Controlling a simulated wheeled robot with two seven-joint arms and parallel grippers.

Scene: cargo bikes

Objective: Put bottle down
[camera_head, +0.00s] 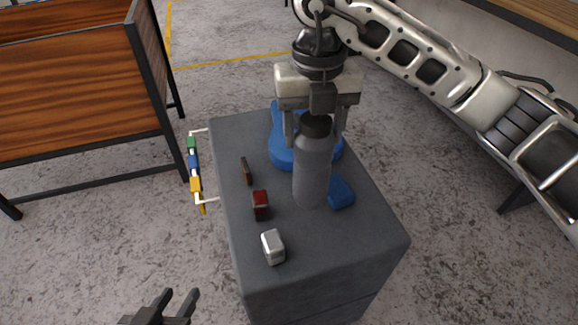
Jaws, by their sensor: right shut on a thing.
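A grey bottle (312,172) with a dark cap stands upright over the grey block-shaped stand (240,265). Its base appears at the stand's top, but I cannot tell whether it touches. My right gripper (316,125) comes from above and is shut on the bottle near its cap, one finger on each side. My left gripper (178,304) shows at the bottom edge, away from the stand, with its two fingers apart and nothing between them.
On the stand are a blue object (283,150) behind the bottle, a smaller blue piece (341,192), a red block (261,204), a silver block (273,246) and a small brown piece (246,171). Coloured pieces (194,162) hang on its left side. A wooden table (80,85) stands left.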

